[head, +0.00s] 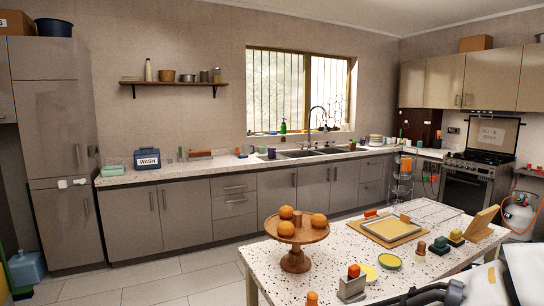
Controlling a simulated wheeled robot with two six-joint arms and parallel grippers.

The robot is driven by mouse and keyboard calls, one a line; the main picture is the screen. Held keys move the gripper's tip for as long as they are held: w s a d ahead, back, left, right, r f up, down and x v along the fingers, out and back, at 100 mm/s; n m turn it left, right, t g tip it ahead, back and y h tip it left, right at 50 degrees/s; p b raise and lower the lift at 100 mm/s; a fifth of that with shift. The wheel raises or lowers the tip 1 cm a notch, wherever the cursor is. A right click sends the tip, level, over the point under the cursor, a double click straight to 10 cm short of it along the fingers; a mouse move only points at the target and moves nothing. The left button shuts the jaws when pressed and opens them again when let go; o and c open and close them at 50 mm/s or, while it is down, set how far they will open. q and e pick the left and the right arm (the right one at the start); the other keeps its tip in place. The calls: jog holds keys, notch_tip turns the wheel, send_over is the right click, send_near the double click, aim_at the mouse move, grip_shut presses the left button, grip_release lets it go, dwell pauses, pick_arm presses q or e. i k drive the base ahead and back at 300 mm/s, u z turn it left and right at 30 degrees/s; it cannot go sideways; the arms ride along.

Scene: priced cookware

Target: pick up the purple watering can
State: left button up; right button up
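I cannot make out a purple watering can for certain. A small dark purple object (271,153) stands on the long counter, left of the sink; it is too small to tell whether it has a spout or a handle. My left gripper is not in view. White and black parts of what looks like my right arm come in at the bottom right corner, over the near table's edge. Black parts there may belong to my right gripper (430,293), but its fingers are not clear. I see nothing held.
The speckled near table (337,262) carries a wooden cake stand (296,261) with several orange balls, a framed board (393,229) and small items. The counter (215,164) holds a blue WASH box (147,159). A stove (470,180) stands right.

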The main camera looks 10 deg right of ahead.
aim_at(272, 153)
jog(key=u, duration=0.35)
jog(key=i, duration=6)
jog(key=z, duration=2.65)
jog(key=i, duration=2.5)
